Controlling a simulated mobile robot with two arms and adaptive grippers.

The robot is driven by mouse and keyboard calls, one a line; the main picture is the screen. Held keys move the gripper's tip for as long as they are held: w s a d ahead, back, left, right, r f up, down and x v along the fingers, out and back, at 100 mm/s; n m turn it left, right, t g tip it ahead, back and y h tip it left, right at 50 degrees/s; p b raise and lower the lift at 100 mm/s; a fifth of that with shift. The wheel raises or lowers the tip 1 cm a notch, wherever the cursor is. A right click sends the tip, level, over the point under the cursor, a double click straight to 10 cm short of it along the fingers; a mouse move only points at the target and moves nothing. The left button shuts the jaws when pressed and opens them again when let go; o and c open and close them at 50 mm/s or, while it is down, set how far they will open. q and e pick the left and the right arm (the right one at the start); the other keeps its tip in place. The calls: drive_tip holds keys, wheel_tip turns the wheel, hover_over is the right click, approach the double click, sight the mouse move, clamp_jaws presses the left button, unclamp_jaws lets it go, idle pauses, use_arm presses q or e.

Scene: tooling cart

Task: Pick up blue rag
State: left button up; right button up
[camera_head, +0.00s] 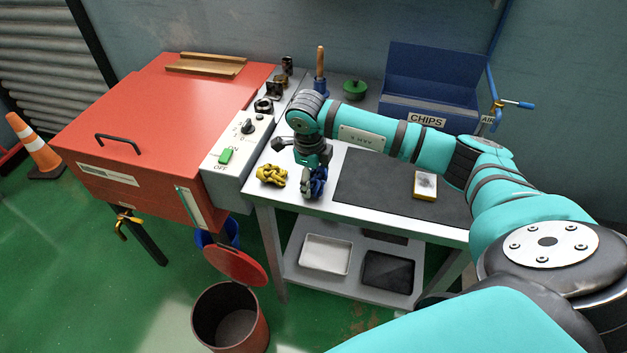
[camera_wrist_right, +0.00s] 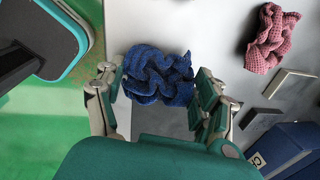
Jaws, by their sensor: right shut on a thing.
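The blue rag (camera_head: 313,186) is a crumpled, knitted-looking cloth near the front left of the bench (camera_head: 250,186). My right gripper (camera_head: 314,170) points down over it and is shut on it. In the right wrist view, the blue rag (camera_wrist_right: 157,75) is squeezed between the two fingers of my right gripper (camera_wrist_right: 158,88). I cannot tell whether it hangs clear of the bench top. My left gripper is not in view.
A yellow rag (camera_head: 271,175) lies just left of the blue one. The wrist view shows a pink rag (camera_wrist_right: 272,37). A dark mat (camera_head: 380,180) bears a small box (camera_head: 424,185). A blue CHIPS bin (camera_head: 430,85) stands behind; a red cabinet (camera_head: 160,110) stands left.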

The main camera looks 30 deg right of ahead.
wheel_tip(320, 180, up, 2)
drive_tip(key=shift+s+r+b, duration=0.1)
drive_tip(key=shift+b, duration=0.35)
drive_tip(key=s+a+b, duration=0.1)
drive_tip(key=s+b, duration=0.1)
drive_tip(key=s, duration=0.5)
drive_tip(key=s+a+r+b, duration=0.1)
drive_tip(key=s, duration=0.7)
drive_tip(key=shift+s+a+r+b, duration=0.25)
drive_tip(key=shift+s+a+b, duration=0.05)
drive_tip(key=shift+b, duration=0.1)
drive_tip(key=shift+o, duration=0.6)
